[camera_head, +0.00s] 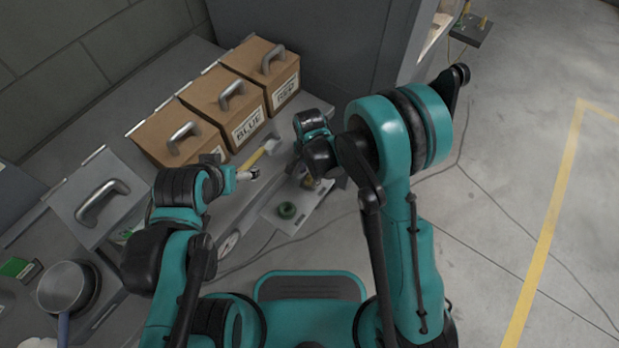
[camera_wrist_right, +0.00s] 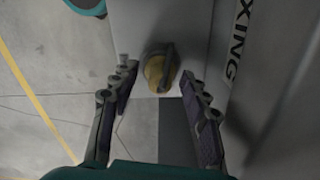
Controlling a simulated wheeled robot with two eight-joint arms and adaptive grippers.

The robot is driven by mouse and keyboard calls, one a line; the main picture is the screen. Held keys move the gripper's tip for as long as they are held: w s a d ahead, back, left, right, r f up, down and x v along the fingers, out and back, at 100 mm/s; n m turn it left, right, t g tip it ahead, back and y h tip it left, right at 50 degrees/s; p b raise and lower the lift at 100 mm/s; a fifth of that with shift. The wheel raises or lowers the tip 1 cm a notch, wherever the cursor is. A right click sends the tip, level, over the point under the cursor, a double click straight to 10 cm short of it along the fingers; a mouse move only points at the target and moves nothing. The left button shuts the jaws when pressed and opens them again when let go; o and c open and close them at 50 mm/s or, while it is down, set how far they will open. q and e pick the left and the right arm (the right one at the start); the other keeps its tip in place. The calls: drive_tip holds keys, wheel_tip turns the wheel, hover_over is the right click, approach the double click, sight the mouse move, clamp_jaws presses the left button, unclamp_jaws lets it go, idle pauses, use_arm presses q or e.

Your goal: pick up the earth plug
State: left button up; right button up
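My right gripper (camera_wrist_right: 160,92) is open in the right wrist view, a finger on each side and nothing clasped. A round yellow piece with a dark bar across it (camera_wrist_right: 157,70), possibly the earth plug, sits ahead between the fingertips, against a pale grey panel. I cannot tell whether the fingers touch it. In the head view, a small yellowish piece (camera_head: 308,183) shows below my right wrist, mostly hidden by the arm.
Brown boxes with metal handles, including one marked BLUE (camera_head: 222,98), line the bench at the back. A pan (camera_head: 62,288) stands at left. Open floor (camera_head: 500,170) lies to the right.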

clamp_jaws()
drive_tip(key=shift+r+p, duration=0.3)
drive_tip(key=shift+r, duration=0.2)
drive_tip(key=r, duration=0.1)
drive_tip(key=r+p, duration=0.2)
drive_tip(key=r, duration=0.1)
drive_tip(key=shift+s+d, duration=0.15)
drive_tip(key=shift+d, duration=0.1)
drive_tip(key=s+d+r+p, duration=0.5)
drive_tip(key=d+r+p, duration=0.2)
drive_tip(key=d+r, duration=0.2)
wheel_tip(320, 180, up, 2)
drive_tip(key=shift+s+d, duration=0.25)
drive_tip(key=shift+s, duration=0.1)
